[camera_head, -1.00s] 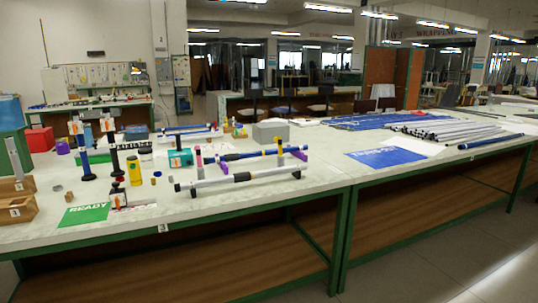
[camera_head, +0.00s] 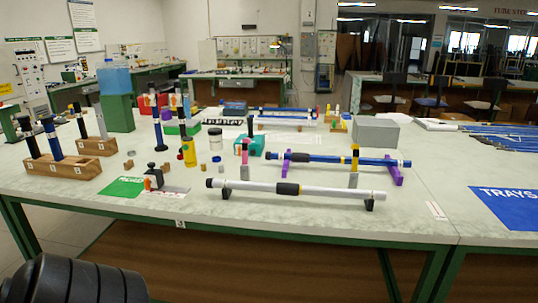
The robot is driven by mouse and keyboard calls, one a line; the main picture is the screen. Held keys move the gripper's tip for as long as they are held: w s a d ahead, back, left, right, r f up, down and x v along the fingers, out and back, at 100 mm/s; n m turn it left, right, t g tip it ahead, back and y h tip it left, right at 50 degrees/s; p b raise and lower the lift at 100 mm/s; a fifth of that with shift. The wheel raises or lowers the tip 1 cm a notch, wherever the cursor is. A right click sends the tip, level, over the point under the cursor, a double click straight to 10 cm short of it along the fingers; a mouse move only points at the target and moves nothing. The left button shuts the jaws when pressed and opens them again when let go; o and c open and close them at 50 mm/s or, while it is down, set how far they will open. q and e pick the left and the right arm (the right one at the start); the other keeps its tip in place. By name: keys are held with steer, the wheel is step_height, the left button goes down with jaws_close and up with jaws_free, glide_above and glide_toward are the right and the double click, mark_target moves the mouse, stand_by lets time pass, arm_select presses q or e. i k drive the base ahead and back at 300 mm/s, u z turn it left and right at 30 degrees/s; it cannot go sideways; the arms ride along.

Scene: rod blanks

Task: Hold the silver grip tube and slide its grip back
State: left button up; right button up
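The silver grip tube (camera_head: 335,192) lies across the front of the table, with a black cap at its left end and low dark supports under it. Its black grip (camera_head: 288,188) is a short sleeve around the tube, left of the middle. Behind it a blue tube (camera_head: 335,160) rests on purple stands, with a dark sleeve and a yellow band. Neither of my grippers is in view. A ribbed black part, which seems to be my arm, shows at the bottom left corner, well apart from the tube.
Wooden blocks (camera_head: 75,168) hold upright tubes farther left. A blue TRAYS mat (camera_head: 505,204) lies right. The table's front strip is mostly clear.

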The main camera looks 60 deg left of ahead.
mark_target(282, 188)
steer(key=u, duration=0.95)
steer(key=i, duration=0.9)
steer(key=u, duration=0.95)
